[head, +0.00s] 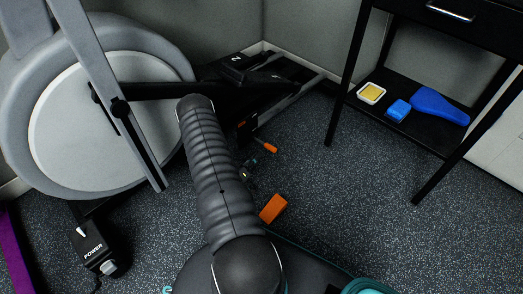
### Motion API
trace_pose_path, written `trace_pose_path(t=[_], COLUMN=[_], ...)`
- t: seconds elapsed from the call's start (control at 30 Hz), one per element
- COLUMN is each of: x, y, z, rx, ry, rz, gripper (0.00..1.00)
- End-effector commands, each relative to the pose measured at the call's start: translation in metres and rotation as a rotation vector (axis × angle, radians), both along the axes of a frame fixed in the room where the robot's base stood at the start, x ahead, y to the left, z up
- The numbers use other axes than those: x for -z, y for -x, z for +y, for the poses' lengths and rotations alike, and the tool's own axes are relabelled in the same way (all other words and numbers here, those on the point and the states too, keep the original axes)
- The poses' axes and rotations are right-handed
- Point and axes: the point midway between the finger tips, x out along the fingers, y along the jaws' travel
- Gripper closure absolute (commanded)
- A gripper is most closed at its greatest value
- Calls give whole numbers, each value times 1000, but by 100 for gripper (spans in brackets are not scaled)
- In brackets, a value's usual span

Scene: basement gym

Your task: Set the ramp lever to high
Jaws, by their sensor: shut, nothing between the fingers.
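An orange-tipped lever (268,147) sticks out from the dark base of the exercise machine, low down near the floor. It looks like the ramp lever, but no marking beside it can be read. My arm's ribbed grey sleeve crosses the middle of the head view and hides part of the machine's base. My gripper (249,167) shows only as small dark parts right of the sleeve, just below the lever. It is shut and empty. I cannot tell whether it touches the lever.
The grey machine with its large round wheel cover (100,130) fills the left. A power box (92,245) is at lower left. An orange block (273,208) lies on the speckled floor. A black table (430,135) holds several items on its lower shelf. Open floor lies between.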

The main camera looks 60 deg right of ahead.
Motion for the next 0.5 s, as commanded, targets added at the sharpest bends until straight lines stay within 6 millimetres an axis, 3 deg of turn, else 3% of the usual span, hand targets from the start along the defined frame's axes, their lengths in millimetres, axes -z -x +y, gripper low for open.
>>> trace_pose_path(t=[0.2, 0.5], x=[1, 0], y=[-3, -3], z=[25, 31], rx=[4, 9], ry=[7, 11], rz=[-2, -4], gripper=[100, 100])
